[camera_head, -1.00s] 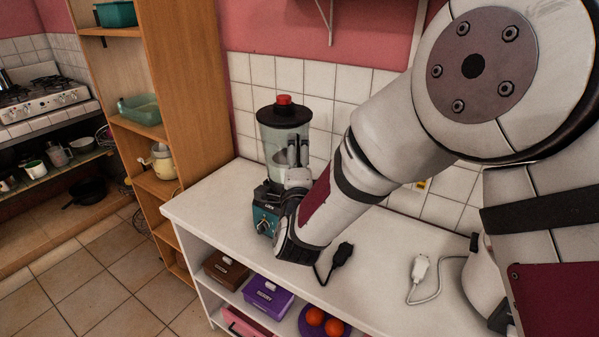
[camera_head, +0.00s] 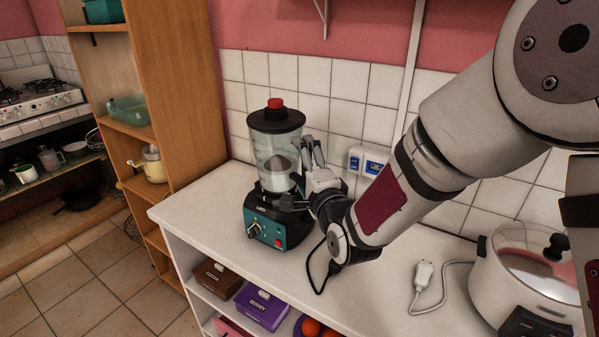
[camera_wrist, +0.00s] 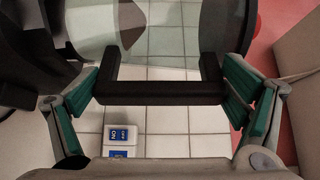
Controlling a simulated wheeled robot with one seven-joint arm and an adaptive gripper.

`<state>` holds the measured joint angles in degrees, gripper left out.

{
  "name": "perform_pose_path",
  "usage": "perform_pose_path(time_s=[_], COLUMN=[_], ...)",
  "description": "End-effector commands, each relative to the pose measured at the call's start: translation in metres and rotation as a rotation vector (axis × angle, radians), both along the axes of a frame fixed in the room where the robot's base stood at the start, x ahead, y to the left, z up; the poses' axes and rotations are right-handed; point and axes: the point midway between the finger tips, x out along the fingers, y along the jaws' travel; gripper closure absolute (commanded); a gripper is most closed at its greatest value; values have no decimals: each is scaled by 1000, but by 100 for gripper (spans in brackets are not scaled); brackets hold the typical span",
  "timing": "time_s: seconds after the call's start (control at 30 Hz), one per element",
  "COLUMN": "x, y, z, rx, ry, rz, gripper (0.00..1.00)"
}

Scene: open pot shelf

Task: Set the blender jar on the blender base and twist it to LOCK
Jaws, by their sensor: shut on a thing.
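The blender jar (camera_head: 266,148) is clear, with a black lid and red knob. It stands upright over the teal and black blender base (camera_head: 268,228) on the white counter. No gap shows between them; whether it is locked cannot be told. My gripper (camera_head: 314,152) is at the jar's right side. In the wrist view my gripper's green-padded fingers (camera_wrist: 168,98) are on both sides of the jar's black handle (camera_wrist: 155,91), shut on it. The jar's clear wall (camera_wrist: 168,40) shows beyond the handle. In the head view my gripper hides the handle.
A wall socket with a blue label (camera_head: 373,166) is behind my gripper. A white plug (camera_head: 423,275) and a lidded pot (camera_head: 525,270) stand to the right. A wooden shelf (camera_head: 180,90) is at the left. Counter left of the base is clear.

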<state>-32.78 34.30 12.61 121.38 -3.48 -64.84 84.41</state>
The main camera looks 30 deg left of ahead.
Motion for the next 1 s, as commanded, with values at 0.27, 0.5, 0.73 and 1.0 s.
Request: perform_pose_path(time_s=[0.27, 0.5, 0.73, 1.0], x=[14, 22, 28, 31], y=[-4, -6, -8, -7], z=[2, 1, 2, 3], rx=[9, 8, 6, 5], ry=[-5, -7, -7, -5], rz=[118, 195, 271, 329], gripper=[70, 70, 70, 70])
